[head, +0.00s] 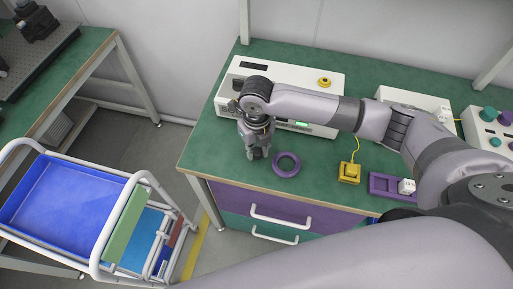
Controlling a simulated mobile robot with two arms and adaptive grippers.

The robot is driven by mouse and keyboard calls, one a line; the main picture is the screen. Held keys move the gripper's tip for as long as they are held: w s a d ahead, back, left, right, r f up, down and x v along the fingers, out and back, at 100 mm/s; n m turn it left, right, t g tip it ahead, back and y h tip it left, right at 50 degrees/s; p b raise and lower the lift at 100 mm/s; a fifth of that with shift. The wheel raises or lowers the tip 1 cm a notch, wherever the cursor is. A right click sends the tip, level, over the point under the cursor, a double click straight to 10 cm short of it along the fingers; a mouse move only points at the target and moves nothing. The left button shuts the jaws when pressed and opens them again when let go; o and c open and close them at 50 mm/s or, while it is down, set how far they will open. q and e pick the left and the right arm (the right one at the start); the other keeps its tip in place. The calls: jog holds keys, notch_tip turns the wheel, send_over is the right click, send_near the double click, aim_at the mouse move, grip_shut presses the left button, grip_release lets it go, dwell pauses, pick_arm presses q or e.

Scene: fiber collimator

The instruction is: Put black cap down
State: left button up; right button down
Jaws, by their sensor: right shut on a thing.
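My right gripper (258,153) points down over the left part of the green workbench (224,150), in front of a long white instrument box. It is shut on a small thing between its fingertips. That thing is too small and too hidden to make out, so I cannot confirm from its look that it is the black cap, nor whether it touches the bench. A purple ring (276,167) lies flat on the bench just right of the fingertips. My left gripper is not in view.
The white instrument box (230,78) has a yellow knob (324,82). A yellow block (349,173) with a cable and a purple tray (382,187) holding a white cube (406,187) are rightward. A blue cart tray (65,205) stands left, apart from the bench.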

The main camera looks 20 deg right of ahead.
aim_at(256, 151)
jog(key=shift+f, duration=0.1)
jog(key=c, duration=1.3)
grip_release()
jog(key=shift+c, duration=0.2)
notch_tip(256, 151, up, 12)
jog(key=shift+b, duration=0.4)
